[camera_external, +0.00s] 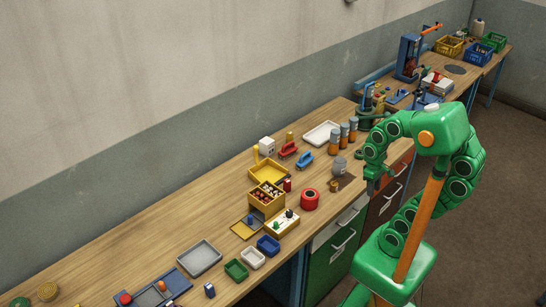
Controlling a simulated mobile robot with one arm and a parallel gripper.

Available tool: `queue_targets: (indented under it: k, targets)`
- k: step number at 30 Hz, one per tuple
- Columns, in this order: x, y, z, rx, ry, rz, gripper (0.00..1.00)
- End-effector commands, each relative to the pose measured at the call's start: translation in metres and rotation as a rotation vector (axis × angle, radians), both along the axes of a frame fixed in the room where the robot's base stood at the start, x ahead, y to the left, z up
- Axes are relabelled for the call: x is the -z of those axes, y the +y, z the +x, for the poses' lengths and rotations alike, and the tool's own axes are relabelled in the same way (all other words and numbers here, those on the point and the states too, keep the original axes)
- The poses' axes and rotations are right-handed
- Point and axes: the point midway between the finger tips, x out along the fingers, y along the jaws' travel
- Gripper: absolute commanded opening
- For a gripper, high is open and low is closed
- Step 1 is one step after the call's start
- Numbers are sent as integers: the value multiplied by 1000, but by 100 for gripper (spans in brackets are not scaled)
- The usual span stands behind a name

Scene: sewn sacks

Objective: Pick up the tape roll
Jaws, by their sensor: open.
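My gripper (371,186) hangs from my green arm at the bench's front edge, to the right of the red roll and slightly higher in the picture. The gripper is open, apart from the roll, and I see nothing in it. Its fingertips are small here, and its exact height above the bench cannot be told.
A yellow parts box (266,200) and a white tray with knobs (283,222) stand left of the roll. The bench's left rear is clear.

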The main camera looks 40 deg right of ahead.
Motion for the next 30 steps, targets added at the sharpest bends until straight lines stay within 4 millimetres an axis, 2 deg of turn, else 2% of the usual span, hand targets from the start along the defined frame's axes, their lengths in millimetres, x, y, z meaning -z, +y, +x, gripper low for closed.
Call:
queue_targets:
  k: [7, 18, 26, 30]
  targets:
    - [0, 0, 0, 0, 0, 0, 43]
    - [0, 0, 0, 0, 0, 0, 99]
    - [1, 1, 1, -5, 2, 1, 100]
    - [6, 6, 10, -51, 11, 7, 100]
